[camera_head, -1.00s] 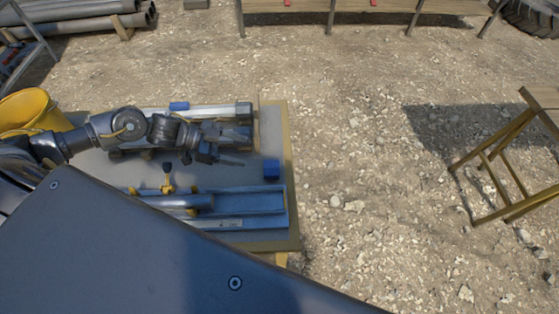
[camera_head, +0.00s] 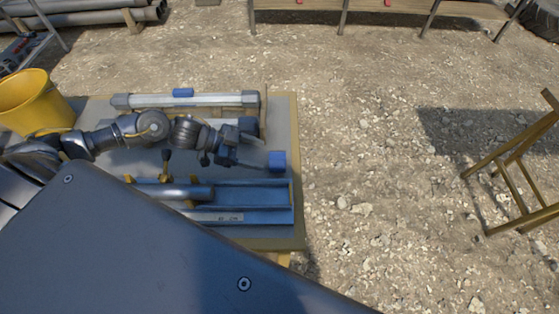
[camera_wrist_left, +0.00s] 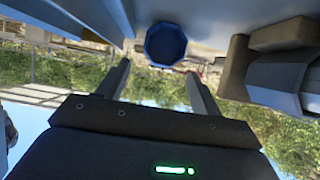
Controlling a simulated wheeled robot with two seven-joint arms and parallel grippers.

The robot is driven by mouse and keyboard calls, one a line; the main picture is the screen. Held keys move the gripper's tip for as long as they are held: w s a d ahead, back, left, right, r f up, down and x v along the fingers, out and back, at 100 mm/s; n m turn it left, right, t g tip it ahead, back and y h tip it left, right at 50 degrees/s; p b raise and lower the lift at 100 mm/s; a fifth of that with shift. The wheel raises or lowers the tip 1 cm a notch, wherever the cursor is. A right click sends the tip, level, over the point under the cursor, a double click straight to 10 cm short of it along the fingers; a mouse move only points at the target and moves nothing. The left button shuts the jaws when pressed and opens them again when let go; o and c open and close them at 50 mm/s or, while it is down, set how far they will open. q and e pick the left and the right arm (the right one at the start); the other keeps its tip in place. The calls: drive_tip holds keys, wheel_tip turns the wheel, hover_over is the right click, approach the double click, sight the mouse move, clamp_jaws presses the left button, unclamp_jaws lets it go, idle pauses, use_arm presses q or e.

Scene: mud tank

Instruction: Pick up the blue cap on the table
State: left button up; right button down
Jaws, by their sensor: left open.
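The blue cap (camera_head: 276,161) stands on the table (camera_head: 284,118) near its right edge, just above the blue tray in the head view. In the left wrist view, the blue cap (camera_wrist_left: 165,45) appears as a faceted round piece at the top, just beyond and between the fingertips. My left gripper (camera_head: 246,163) is low over the table, left of the cap, with its fingers pointing towards it. In the left wrist view, my left gripper (camera_wrist_left: 158,70) has its fingers spread, with nothing between them. My right gripper is not in view.
A blue tray (camera_head: 267,199) with a grey cylinder (camera_head: 185,193) lies in front of the gripper. A pale tube (camera_head: 220,99) with a small blue piece (camera_head: 183,92) lies behind the arm. A yellow bucket (camera_head: 35,103) is at the left. Gravel lies right of the table.

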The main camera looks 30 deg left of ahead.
sight(277, 160)
use_arm(q)
drive_tip(key=shift+x, duration=1.5)
drive_tip(key=p+x, duration=0.1)
drive_tip(key=x, duration=0.1)
drive_tip(key=p+x, duration=0.1)
drive_tip(key=x, duration=0.1)
drive_tip(key=shift+w+f, duration=0.2)
drive_tip(key=shift+f, duration=0.2)
drive_tip(key=shift+w+d+f, duration=0.1)
drive_tip(key=shift+d+f, duration=0.1)
drive_tip(key=shift+d, duration=0.1)
drive_tip(key=shift+c, duration=0.3)
drive_tip(key=c, duration=0.7)
drive_tip(key=shift+a+r, duration=0.1)
drive_tip(key=shift+r, duration=0.1)
